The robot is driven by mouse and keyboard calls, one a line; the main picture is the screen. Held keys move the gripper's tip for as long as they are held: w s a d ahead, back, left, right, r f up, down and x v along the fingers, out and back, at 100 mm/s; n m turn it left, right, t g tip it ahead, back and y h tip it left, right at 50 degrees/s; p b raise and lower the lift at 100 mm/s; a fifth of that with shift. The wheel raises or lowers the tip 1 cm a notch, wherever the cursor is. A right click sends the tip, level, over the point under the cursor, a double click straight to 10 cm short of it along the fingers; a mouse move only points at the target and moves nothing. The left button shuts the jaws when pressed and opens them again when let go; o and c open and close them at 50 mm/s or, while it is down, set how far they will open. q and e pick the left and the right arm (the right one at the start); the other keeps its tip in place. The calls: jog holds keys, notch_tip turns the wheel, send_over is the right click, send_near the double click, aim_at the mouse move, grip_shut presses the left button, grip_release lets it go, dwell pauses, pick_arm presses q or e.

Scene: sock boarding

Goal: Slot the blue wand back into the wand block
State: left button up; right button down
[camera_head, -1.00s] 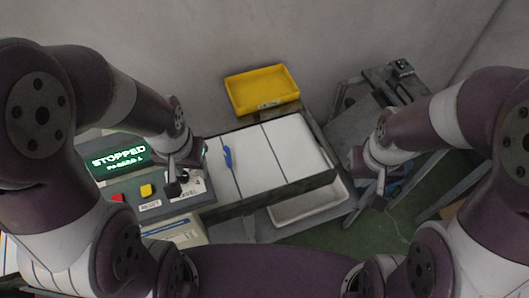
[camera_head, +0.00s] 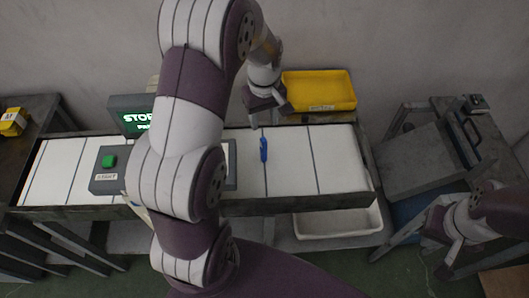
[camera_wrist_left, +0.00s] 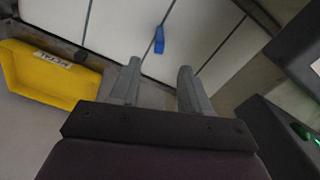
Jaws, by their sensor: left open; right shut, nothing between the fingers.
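The blue wand (camera_head: 264,149) lies on the white belt (camera_head: 290,175), just in front of the yellow bin. It also shows in the left wrist view (camera_wrist_left: 159,40), beyond my fingertips. My left gripper (camera_head: 271,113) is open and empty, above the far side of the belt and apart from the wand. In the left wrist view its two fingers (camera_wrist_left: 157,82) are spread, with the wand roughly in line with the gap. My right gripper (camera_head: 446,271) is shut and empty, low at the right by the grey stand. I cannot make out the wand block in these views.
A labelled yellow bin (camera_head: 318,91) stands behind the belt. A white tub (camera_head: 338,222) sits below its front edge. A control panel with a green START button (camera_head: 109,161) and a screen (camera_head: 133,114) is partly hidden by my left arm. A grey stand (camera_head: 420,160) is at right.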

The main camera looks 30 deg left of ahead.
aim_at(263, 139)
pick_arm(q)
jog(key=shift+f+n, duration=0.2)
jog(key=shift+n, duration=0.2)
jog(key=f, duration=0.3)
jog(key=f+p, duration=0.1)
jog(key=f, duration=0.3)
jog(key=f+p, duration=0.1)
jog(key=f, duration=0.3)
jog(key=shift+w+a+f, duration=0.2)
jog(key=shift+a+f, duration=0.05)
jog(key=shift+w+f, duration=0.1)
jog(key=shift+f, duration=0.15)
grip_shut()
